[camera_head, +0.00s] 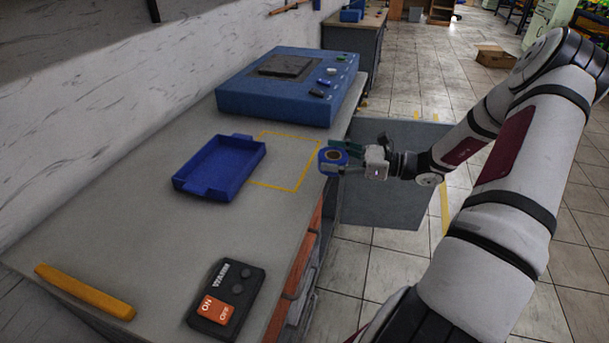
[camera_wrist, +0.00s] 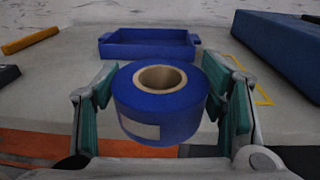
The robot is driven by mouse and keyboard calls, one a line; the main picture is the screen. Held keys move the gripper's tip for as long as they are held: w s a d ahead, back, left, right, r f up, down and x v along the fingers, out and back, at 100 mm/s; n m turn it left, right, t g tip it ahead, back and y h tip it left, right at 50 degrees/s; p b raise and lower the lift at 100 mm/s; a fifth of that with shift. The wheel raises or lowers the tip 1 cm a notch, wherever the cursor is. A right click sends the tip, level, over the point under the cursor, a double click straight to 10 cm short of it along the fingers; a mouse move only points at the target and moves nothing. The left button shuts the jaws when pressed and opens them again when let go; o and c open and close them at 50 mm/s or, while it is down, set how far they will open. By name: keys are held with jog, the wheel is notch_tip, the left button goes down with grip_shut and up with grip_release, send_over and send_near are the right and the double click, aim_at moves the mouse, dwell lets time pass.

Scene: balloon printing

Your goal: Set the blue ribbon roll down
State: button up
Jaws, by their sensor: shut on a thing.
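The blue ribbon roll (camera_head: 333,156) has a tan core and is held upright, its hole facing up. It also shows large in the wrist view (camera_wrist: 160,108), with a pale label on its side. My gripper (camera_head: 346,157) is shut on the roll, with green finger pads on either side of it in the wrist view (camera_wrist: 163,118). The roll is at the right edge of the table (camera_head: 150,225), near the yellow outlined square (camera_head: 290,165). I cannot tell its exact height above the table.
An empty blue tray (camera_head: 222,168) lies left of the yellow outline. A large blue machine (camera_head: 288,88) stands behind. A black ON/OFF switch box (camera_head: 240,280) and a yellow bar (camera_head: 85,290) lie at the front. The outlined square looks bare.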

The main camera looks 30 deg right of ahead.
jog(key=s+d+b, duration=0.3)
jog(key=s+d, duration=0.1)
jog(key=d, duration=0.4)
jog(key=b, duration=0.2)
send_over(314, 164)
jog(key=shift+s+d+f+m+t+h, duration=0.1)
jog(key=shift+s+f+m+t+h, duration=0.25)
jog(key=shift+f, duration=0.25)
jog(key=f, duration=0.3)
jog(key=shift+w+a, duration=0.2)
jog(key=shift+w, duration=0.15)
jog(key=shift+f, duration=0.25)
jog(key=shift+f, duration=0.15)
jog(key=o, duration=1.2)
